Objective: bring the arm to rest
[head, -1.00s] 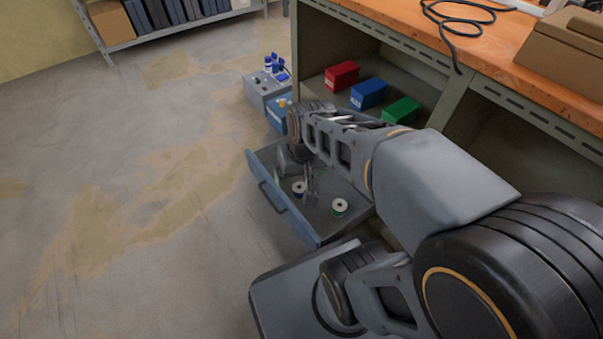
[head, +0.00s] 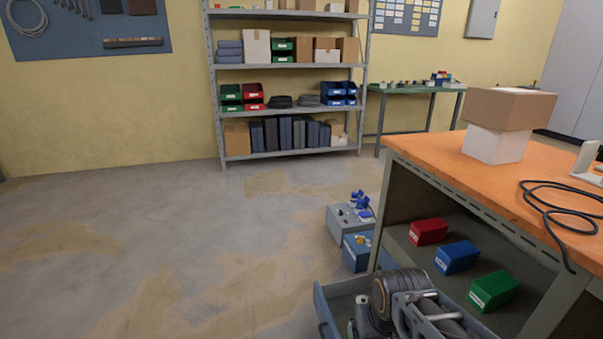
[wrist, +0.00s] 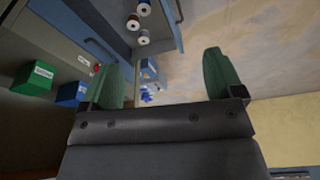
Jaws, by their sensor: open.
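My gripper (wrist: 160,85) shows in the wrist view with its two green-padded fingers spread wide and nothing between them. In the head view, part of my arm is at the bottom right, over the open blue-grey drawer (head: 323,310); my fingertips cannot be made out there. In the wrist view the drawer (wrist: 178,30) lies beyond the fingers at the top, with several spools (wrist: 143,9) in it.
Red (head: 428,231), blue (head: 457,257) and green (head: 494,290) boxes sit on the shelf under the orange workbench (head: 440,160). A grey box (head: 343,222) with blue-topped items stands on the floor by the bench. The floor at left is clear. Shelving (head: 290,160) stands at the back wall.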

